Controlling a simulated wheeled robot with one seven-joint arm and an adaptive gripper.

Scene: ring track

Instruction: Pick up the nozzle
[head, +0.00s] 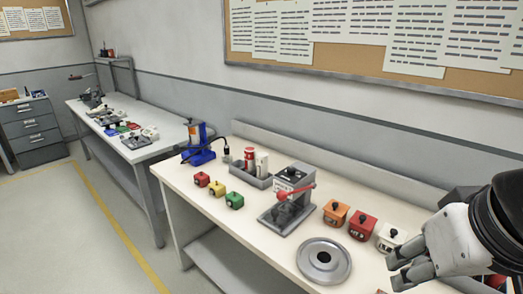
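I cannot make out with certainty which thing is the nozzle. My gripper (391,270) is at the lower right, over the right part of the near bench (258,240). Its two fingers point left and look apart, with nothing seen between them. My gripper and arm hide part of the bench's right end.
A round grey metal disc (324,260) lies left of my gripper. Orange (336,213), red (362,227) and white (390,238) boxes stand behind it. A red-handled press (288,199), a grey tray (252,177) and a blue device (198,145) stand farther left. Another bench (150,153) is beyond.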

